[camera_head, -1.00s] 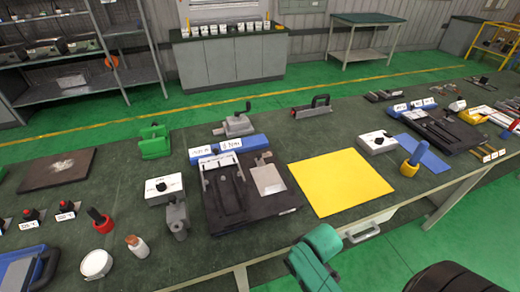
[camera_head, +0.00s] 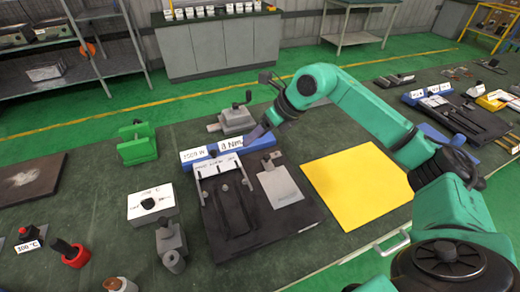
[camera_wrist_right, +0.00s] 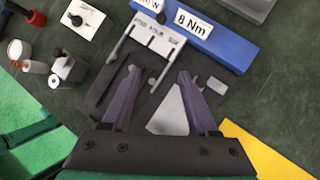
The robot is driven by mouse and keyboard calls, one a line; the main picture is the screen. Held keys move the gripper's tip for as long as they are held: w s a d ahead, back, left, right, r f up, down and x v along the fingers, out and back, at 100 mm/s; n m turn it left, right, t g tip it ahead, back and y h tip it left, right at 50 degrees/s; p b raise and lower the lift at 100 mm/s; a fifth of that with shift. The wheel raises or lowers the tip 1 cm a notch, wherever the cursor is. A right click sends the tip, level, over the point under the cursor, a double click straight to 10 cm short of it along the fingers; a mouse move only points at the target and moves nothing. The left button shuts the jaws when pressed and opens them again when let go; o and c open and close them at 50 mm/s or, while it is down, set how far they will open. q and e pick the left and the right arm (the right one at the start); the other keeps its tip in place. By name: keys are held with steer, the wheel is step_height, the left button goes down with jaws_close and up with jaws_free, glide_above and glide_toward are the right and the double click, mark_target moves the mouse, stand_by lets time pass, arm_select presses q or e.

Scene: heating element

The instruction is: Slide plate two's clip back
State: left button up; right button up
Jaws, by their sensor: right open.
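A dark fixture (camera_head: 285,228) lies mid-table with a white-labelled strip (camera_head: 217,167) along its back edge. A light grey plate (camera_head: 281,187) sits on its right half, with a small grey block (camera_head: 269,159) behind it, also in the wrist view (camera_wrist_right: 216,85). I cannot tell whether this block is plate two's clip. A second dark fixture (camera_head: 482,119) lies at the far right. My right gripper (camera_head: 257,132) is over the back of the near fixture. In the wrist view its purple fingers (camera_wrist_right: 155,85) are apart and empty. My left gripper is not visible.
A blue block (camera_head: 226,148) with labels "1500 W" and "8 Nm" runs behind the fixture. A grey clamp-like tool (camera_head: 235,119) stands behind it. A yellow sheet (camera_head: 358,184) lies right, a white box (camera_head: 151,202) and grey post (camera_head: 171,243) left.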

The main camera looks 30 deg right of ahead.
steer(key=d+h, duration=0.3)
steer(key=d, duration=0.5)
steer(key=p, duration=0.4)
glide_toward(266, 155)
steer(key=shift+m+g, duration=0.4)
steer(key=x, duration=0.8)
steer(key=shift+w+r, duration=0.1)
steer(key=shift+w, duration=0.15)
jaws_close()
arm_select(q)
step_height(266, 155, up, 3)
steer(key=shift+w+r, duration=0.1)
